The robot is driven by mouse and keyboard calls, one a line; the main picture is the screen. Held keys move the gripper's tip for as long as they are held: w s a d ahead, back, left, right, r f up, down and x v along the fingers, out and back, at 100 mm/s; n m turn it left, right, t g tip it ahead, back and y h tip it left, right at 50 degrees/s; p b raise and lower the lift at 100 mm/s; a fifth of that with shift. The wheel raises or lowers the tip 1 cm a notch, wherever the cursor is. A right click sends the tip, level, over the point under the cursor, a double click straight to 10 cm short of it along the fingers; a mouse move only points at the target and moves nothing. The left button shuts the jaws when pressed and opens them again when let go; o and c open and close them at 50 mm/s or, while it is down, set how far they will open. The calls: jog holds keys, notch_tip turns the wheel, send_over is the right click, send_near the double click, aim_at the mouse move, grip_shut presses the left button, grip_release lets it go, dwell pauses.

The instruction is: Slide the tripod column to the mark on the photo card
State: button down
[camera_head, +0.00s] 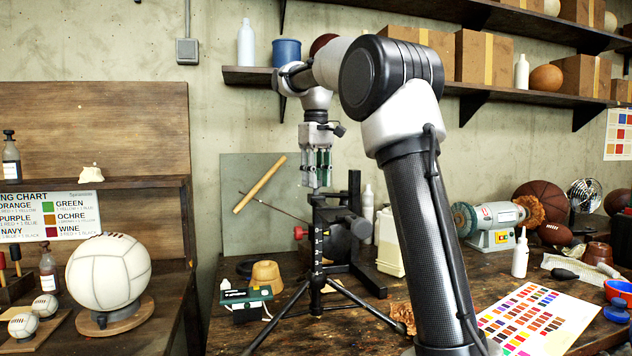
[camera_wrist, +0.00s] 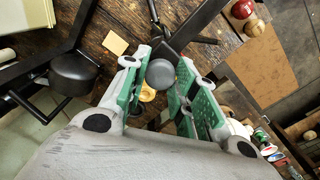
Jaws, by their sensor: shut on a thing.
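The black tripod column (camera_head: 318,243) stands upright on splayed black legs (camera_head: 345,292), with white scale marks and numbers down its front. A red knob (camera_head: 299,233) sticks out at its left. My gripper (camera_head: 318,183) points straight down at the column's top, green pads on either side. In the wrist view, the column's round grey top (camera_wrist: 160,74) sits between the fingers of my gripper (camera_wrist: 161,70), which is shut on it. A small green-and-white item (camera_head: 246,296) stands by the left leg; I cannot tell whether it is the photo card. No mark on it is readable.
A black upright stand (camera_head: 354,205) is close behind the column on the right. A tan cup-shaped block (camera_head: 266,274) and a pale jug (camera_head: 389,243) stand near the legs. A grey board (camera_head: 250,200) with a wooden stick leans behind. A bench grinder (camera_head: 490,226) is farther right.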

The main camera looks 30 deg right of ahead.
notch_tip(320, 180, up, 5)
jog(key=shift+r, duration=0.1)
jog(key=c, duration=1.1)
grip_release()
